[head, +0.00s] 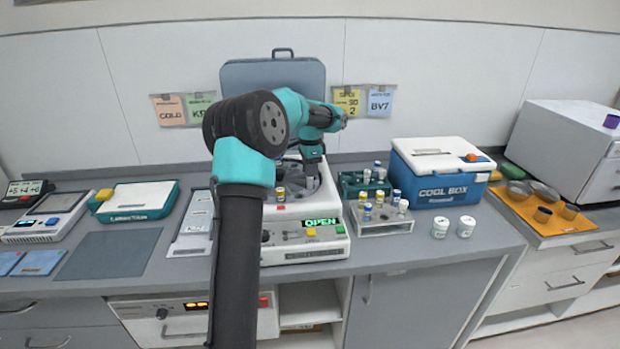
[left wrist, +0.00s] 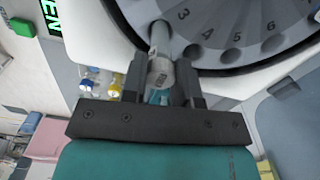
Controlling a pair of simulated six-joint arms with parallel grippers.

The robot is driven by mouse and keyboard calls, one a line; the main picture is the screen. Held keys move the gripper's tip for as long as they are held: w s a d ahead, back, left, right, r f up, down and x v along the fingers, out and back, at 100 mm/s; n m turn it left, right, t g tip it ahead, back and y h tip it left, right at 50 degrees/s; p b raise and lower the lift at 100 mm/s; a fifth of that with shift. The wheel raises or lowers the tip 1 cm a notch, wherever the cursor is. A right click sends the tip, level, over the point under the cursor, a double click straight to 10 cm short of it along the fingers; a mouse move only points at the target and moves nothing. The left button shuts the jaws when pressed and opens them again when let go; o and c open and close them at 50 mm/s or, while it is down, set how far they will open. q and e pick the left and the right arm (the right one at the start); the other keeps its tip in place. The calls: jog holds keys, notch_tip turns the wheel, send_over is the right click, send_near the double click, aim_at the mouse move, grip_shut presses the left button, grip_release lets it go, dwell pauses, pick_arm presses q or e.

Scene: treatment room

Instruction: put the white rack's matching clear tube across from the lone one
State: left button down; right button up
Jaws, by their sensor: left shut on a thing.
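My left gripper (head: 312,180) points down over the rotor (head: 298,180) of the open centrifuge (head: 300,209). In the left wrist view, the left gripper (left wrist: 160,82) is shut on a clear tube (left wrist: 158,70) with a pale label. The tube's far end is at a hole near the rotor's edge; how deep it sits I cannot tell. The lone tube (head: 280,194) stands at the rotor's front left in the head view. The white rack (head: 384,230) stands right of the centrifuge and holds several tubes with blue, yellow and white caps. My right gripper is not in view.
A green rack (head: 349,188) with tubes stands behind the white rack. A cool box (head: 440,180) and two white jars (head: 453,228) are to the right. The raised lid (head: 272,85) stands behind the rotor. A grey mat (head: 108,253) lies clear at left.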

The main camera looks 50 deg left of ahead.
pick_arm(q)
jog(key=shift+f, duration=1.85)
jog(key=c, duration=0.9)
grip_release()
jog(key=shift+f, duration=0.1)
notch_tip(320, 180, up, 12)
jog(key=shift+r, duration=0.15)
